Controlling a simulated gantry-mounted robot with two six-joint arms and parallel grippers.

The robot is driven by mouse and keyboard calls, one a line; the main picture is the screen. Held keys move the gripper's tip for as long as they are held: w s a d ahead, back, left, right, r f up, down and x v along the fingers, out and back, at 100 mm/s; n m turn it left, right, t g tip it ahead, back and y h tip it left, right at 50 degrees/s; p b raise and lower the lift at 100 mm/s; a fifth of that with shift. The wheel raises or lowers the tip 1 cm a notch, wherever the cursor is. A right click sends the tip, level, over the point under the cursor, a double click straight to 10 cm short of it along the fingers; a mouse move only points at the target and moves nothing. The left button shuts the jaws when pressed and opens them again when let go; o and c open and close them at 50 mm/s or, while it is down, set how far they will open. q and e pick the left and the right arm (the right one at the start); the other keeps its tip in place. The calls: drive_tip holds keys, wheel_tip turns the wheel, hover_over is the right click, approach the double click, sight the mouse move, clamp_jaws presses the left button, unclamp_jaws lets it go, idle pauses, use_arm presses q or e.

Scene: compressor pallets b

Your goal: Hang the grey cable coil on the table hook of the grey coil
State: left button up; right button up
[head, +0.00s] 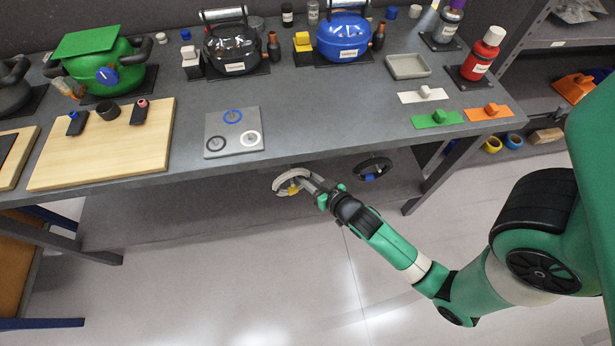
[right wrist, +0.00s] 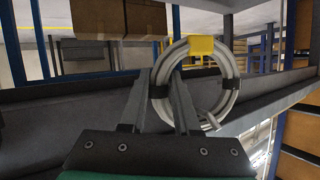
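The grey cable coil (head: 279,181) is a light ring with dark straps, just off the table's front edge in the head view. In the right wrist view the coil (right wrist: 233,97) stands upright in front of my fingers. A yellow block (right wrist: 201,46) overlaps its upper rim and also shows in the head view (head: 293,188); I cannot tell whether it is the hook or part of the coil. My right gripper (head: 308,184) has its fingertips (right wrist: 162,78) on both sides of the coil's near rim, apparently closed on it. My left gripper is not in view.
A black coil (head: 385,163) with a blue block hangs at the table front, right of my gripper. The table (head: 300,130) carries a grey plate (head: 214,146) with ring marks, several compressors, a wooden board (head: 60,175) and coloured plates. A shelf stands right.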

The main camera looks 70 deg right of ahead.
drive_tip(key=o, duration=0.5)
drive_tip(key=shift+s+a+r, duration=0.25)
drive_tip(key=shift+s, duration=0.1)
drive_tip(key=p+v, duration=0.1)
drive_tip(key=v, duration=0.4)
drive_tip(key=shift+s+a+r+p, duration=0.1)
drive_tip(key=shift+s+a+p, duration=0.1)
drive_tip(key=shift+p, duration=0.1)
drive_tip(key=v, duration=0.5)
drive_tip(key=shift+s+b, duration=0.1)
drive_tip(key=shift+b, duration=0.25)
